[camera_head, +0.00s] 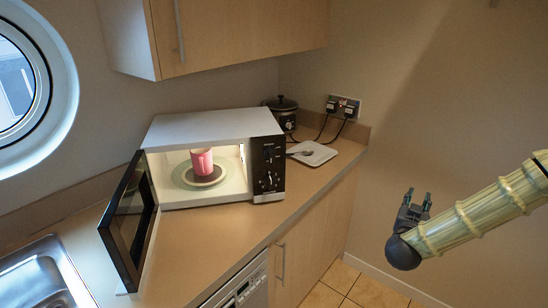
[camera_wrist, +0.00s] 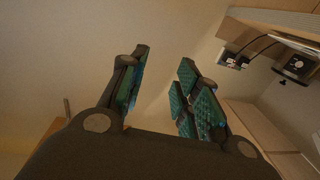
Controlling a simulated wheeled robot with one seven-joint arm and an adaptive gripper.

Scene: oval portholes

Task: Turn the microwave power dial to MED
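The microwave (camera_head: 212,126) stands on the counter with a white top and a black control panel (camera_head: 268,168) at its right side. Small knobs show on the panel, but their markings are too small to read, so I cannot tell the power setting. Its door (camera_head: 128,222) is swung wide open to the left. A pink mug (camera_head: 202,161) stands on a plate inside the lit cavity. My gripper (camera_head: 414,200) is in the air to the right of the counter, well away from the microwave. In the wrist view, its fingers (camera_wrist: 160,90) are apart with nothing between them.
A black slow cooker (camera_head: 284,112) and a white tray (camera_head: 313,153) are right of the microwave. Cables run to a wall socket (camera_head: 343,106). A sink (camera_head: 40,275) is at the lower left. Cupboards (camera_head: 215,35) hang above. The counter before the panel is clear.

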